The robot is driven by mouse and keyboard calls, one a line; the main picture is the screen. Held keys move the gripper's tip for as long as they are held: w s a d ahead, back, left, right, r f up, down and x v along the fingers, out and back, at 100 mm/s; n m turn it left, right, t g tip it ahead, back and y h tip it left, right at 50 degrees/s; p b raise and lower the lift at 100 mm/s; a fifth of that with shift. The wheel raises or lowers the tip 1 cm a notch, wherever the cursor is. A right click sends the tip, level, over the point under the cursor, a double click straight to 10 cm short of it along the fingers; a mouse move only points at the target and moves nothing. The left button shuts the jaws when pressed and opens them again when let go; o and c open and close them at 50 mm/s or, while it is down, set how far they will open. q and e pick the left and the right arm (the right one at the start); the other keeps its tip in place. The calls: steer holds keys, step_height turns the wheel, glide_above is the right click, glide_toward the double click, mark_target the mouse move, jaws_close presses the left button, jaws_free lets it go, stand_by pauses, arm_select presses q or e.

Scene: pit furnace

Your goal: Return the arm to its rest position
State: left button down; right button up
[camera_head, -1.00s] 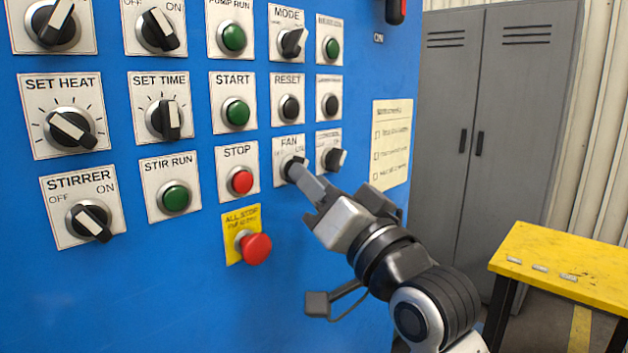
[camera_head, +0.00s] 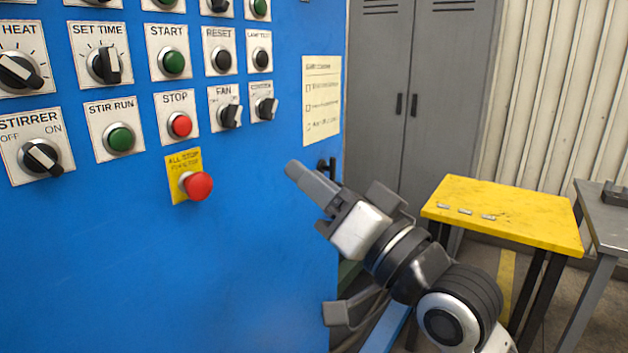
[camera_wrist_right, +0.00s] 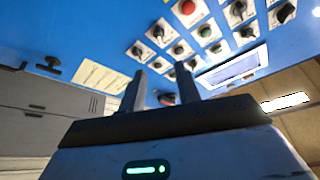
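My right gripper (camera_head: 293,168) points up and left in the head view, in front of the blue panel's right part. It is clear of the knobs, below and right of the fan knob (camera_head: 231,116). In the right wrist view its two fingers (camera_wrist_right: 161,68) stand apart with nothing between them. The fan knob's pointer stands nearly upright, leaning slightly right. My left gripper is in neither view.
The blue panel (camera_head: 240,260) carries several knobs and buttons, with a red all-stop button (camera_head: 198,186) left of my gripper. A yellow table (camera_head: 510,215), a grey table (camera_head: 606,222) and a grey locker (camera_head: 430,60) stand to the right.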

steer(key=shift+f, duration=0.1)
steer(key=d+f+m+g+h, duration=0.1)
steer(key=d+f+h, duration=0.2)
steer(key=f, duration=0.8)
steer(key=d+f+g+h, duration=0.15)
steer(key=f+h, duration=0.25)
steer(key=f, duration=0.8)
steer(key=s+d+f+n+g+h, duration=0.1)
steer(key=s+d+f+g+h, duration=0.1)
steer(key=s+f, duration=0.6)
steer(key=s+d+f+n+g+h, duration=0.1)
steer(key=s+d+f, duration=0.3)
steer(key=s+f, duration=0.4)
step_height(320, 180, down, 7)
steer(key=shift+d+g+h, duration=0.25)
steer(key=shift+g+h, duration=0.15)
steer(key=shift+g, duration=0.25)
